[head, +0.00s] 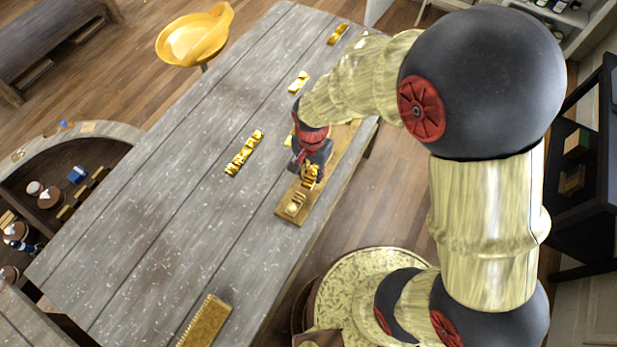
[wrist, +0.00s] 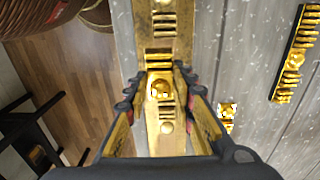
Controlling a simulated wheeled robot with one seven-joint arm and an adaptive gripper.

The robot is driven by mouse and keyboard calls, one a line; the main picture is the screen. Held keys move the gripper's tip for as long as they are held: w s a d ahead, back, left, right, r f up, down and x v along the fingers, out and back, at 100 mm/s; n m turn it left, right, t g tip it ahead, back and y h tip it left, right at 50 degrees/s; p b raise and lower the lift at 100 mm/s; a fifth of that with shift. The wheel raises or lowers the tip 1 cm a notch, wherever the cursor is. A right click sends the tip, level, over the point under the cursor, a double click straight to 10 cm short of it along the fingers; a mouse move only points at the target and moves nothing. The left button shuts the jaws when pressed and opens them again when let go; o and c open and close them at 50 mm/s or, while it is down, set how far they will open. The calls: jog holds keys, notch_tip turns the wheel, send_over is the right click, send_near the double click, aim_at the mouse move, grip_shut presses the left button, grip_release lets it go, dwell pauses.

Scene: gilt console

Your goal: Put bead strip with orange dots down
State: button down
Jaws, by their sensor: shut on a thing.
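My gripper (head: 312,160) is over the long gold board near the table's right edge. In the wrist view its two fingers (wrist: 160,88) are shut on a shiny gold piece (wrist: 160,86) with a rounded bump. This piece also shows just below the gripper in the head view (head: 309,178). I take it as the bead strip, but no orange dots can be made out. The gold board (head: 287,214) runs beneath it and also shows in the wrist view (wrist: 143,133). I cannot tell whether the held piece touches the board.
A raised gold part (head: 295,203) sits on the board's near end. A gold beaded strip (head: 244,153) lies left on the grey table (head: 150,210). More gold pieces lie farther back (head: 298,81) (head: 338,34). A ridged gold block (head: 205,322) lies at the front. The table's left-middle is clear.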

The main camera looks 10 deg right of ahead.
aim_at(309, 179)
jog(key=shift+w+a+f, duration=0.15)
jog(key=shift+a+f, duration=0.15)
jog(key=shift+f, duration=0.1)
jog(key=shift+w+a+f+b, duration=0.15)
jog(key=shift+f+b, duration=0.15)
jog(key=shift+f, duration=1.35)
jog(key=shift+f, duration=0.1)
jog(key=c, duration=1.5)
grip_release()
